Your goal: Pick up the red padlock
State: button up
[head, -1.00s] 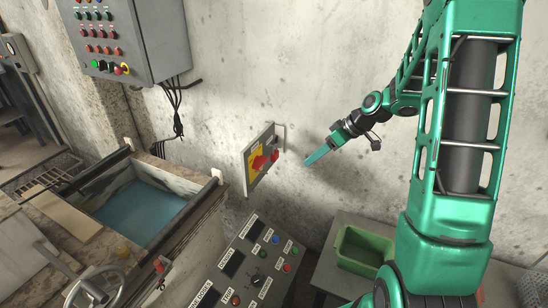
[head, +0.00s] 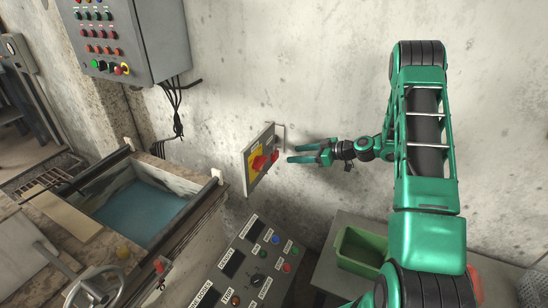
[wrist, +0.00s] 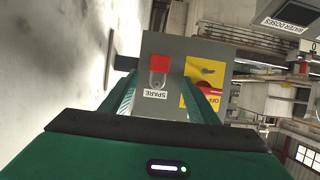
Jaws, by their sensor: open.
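The red padlock (head: 276,156) hangs on the right part of the grey switch panel on the wall. In the wrist view the padlock (wrist: 160,62) shows as a red block with a pale shackle, beside a label reading SPARE. My gripper (head: 289,154) is open and empty, just to the right of the padlock, with its fingers pointing at it. In the wrist view my two green fingers (wrist: 163,77) stand on either side of the padlock, apart from it. I cannot tell the exact remaining gap in depth.
A red rotary handle (head: 259,163) on a yellow plate sits close beside the padlock. A grey control box (head: 128,35) with hanging cables is at upper left. A sloped console (head: 250,262) stands below, and a green bin (head: 358,252) at lower right. The wall is close.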

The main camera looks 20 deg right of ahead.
aim_at(277, 156)
jog(key=x, duration=0.9)
jog(key=shift+w+f, duration=0.15)
jog(key=shift+f, duration=0.05)
jog(key=c, duration=1.2)
